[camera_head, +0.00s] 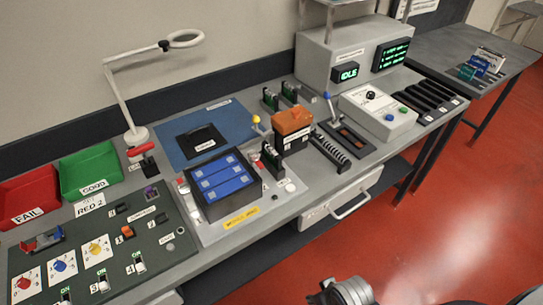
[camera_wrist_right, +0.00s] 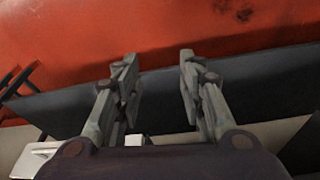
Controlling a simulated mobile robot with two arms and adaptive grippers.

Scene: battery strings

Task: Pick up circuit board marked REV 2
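Small green boards in dark upright holders stand on the workbench in the head view. One board (camera_head: 270,98) is behind the orange-topped block, another board (camera_head: 290,92) is just right of it, and a third board (camera_head: 272,158) is in front, beside the blue-celled box. I cannot read a REV 2 mark on any of them. My right gripper (camera_wrist_right: 158,65) is open and empty in the right wrist view, its fingers apart with floor and a dark band behind. No board shows in that view. My left gripper is not in view.
A black box with blue cells (camera_head: 222,184) and an orange-topped block (camera_head: 292,128) stand close to the boards. A lamp (camera_head: 137,134), green bin (camera_head: 90,171) and red bin (camera_head: 29,199) are at left. A grey tester (camera_head: 378,114) is at right. Red floor lies in front.

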